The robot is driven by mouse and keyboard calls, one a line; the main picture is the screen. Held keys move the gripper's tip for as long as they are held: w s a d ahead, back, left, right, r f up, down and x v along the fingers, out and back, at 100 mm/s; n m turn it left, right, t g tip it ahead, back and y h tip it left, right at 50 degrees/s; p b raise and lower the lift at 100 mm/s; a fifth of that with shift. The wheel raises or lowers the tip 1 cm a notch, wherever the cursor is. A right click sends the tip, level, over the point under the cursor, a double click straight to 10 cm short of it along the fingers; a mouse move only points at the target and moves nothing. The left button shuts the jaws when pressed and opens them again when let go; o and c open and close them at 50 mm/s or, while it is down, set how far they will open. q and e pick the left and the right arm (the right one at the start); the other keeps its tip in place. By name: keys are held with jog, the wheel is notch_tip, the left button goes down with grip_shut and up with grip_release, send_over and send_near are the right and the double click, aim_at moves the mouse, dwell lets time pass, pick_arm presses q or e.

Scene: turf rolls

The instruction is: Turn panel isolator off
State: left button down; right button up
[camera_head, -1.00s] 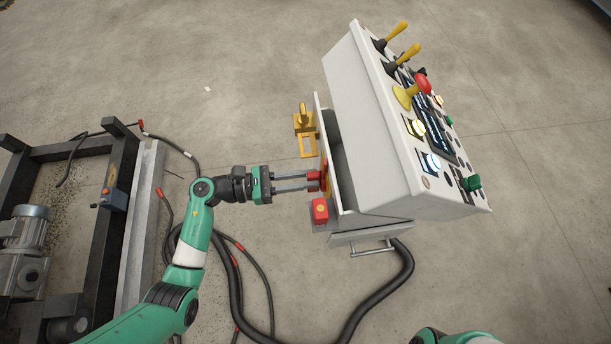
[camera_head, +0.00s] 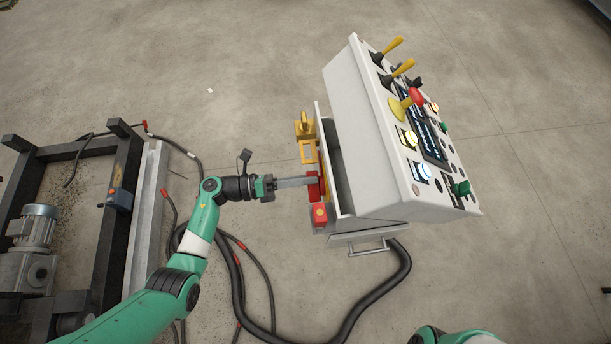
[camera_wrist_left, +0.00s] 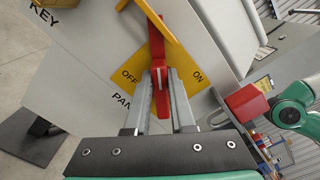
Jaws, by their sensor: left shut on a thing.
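The panel isolator is a red handle (camera_wrist_left: 157,48) on a yellow plate (camera_wrist_left: 190,82) marked OFF on the left and ON on the right in the wrist view. The handle lies between the two words there. My left gripper (camera_wrist_left: 160,85) is shut on the handle, with one finger on each side. In the head view my left gripper (camera_head: 312,182) reaches the red handle at the left side of the grey control console (camera_head: 360,130), and the fingers appear nearly edge-on. My right gripper is not in view.
A red box (camera_head: 319,215) with a yellow face sits just below the handle. A yellow bracket (camera_head: 305,127) stands above it. Levers and buttons cover the console's sloped face. Black cables (camera_head: 240,290) and a motor frame (camera_head: 105,225) lie to the left.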

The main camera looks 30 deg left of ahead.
pick_arm(q)
jog(key=shift+w+a+f+n+p, duration=0.1)
jog(key=shift+f+n+p, duration=0.15)
jog(key=shift+n, duration=0.95)
jog(key=shift+d+f+n+p, duration=0.15)
jog(key=shift+n+p, duration=0.15)
jog(key=shift+n, duration=0.9)
jog(key=shift+w+a+f+n+p, duration=0.15)
jog(key=shift+f+n+p, duration=0.1)
jog(key=shift+n, duration=0.95)
jog(key=shift+s, duration=0.1)
jog(key=c, duration=0.8)
grip_release()
jog(key=shift+o, duration=0.2)
jog(key=shift+a, duration=0.1)
jog(key=p+v, duration=0.1)
jog(key=v, duration=1)
jog(key=shift+s+a, duration=0.15)
jog(key=shift+s, duration=0.1)
